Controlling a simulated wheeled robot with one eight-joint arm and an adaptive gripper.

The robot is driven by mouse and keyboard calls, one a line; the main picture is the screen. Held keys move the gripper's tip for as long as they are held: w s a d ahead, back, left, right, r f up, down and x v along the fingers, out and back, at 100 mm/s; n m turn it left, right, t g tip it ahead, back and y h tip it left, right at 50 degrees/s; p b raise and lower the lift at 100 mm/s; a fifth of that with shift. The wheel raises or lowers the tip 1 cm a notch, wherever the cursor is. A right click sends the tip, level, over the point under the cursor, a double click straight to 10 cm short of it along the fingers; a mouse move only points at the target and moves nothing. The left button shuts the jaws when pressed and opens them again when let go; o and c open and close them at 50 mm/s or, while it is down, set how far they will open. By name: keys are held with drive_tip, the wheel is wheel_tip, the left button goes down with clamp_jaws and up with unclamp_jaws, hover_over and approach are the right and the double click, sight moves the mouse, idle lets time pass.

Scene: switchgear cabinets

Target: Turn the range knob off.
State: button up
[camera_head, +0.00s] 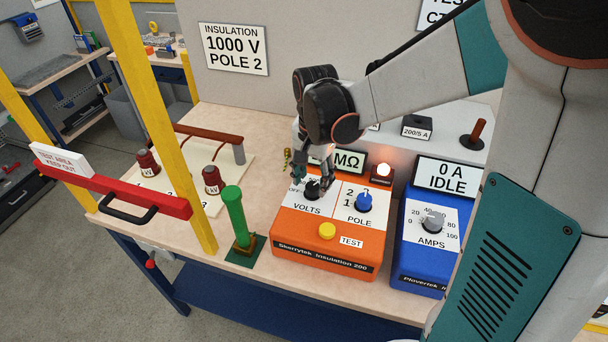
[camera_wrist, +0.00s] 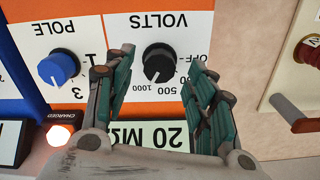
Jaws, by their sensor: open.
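The range knob (camera_head: 312,190) is the black knob marked VOLTS on the orange insulation tester (camera_head: 290,245). In the wrist view the black knob (camera_wrist: 159,63) has its white mark toward the 1000 label, away from OFF. My gripper (camera_head: 313,174) is over the knob, pointing down at the panel. In the wrist view my gripper (camera_wrist: 161,50) is open, with one finger on each side of the knob in the picture. Gaps show between knob and fingers; I cannot tell how far above the panel the tips are.
The blue POLE knob (camera_head: 364,202) is close beside. A yellow TEST button (camera_head: 327,231) is in front. The CHARGED lamp (camera_wrist: 59,135) glows and the display (camera_wrist: 160,135) reads 20 MΩ. A blue unit (camera_head: 420,250) stands right; a green post (camera_head: 234,215) stands left.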

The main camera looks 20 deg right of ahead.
drive_tip(key=shift+f, duration=1.2)
drive_tip(key=c, duration=1.1)
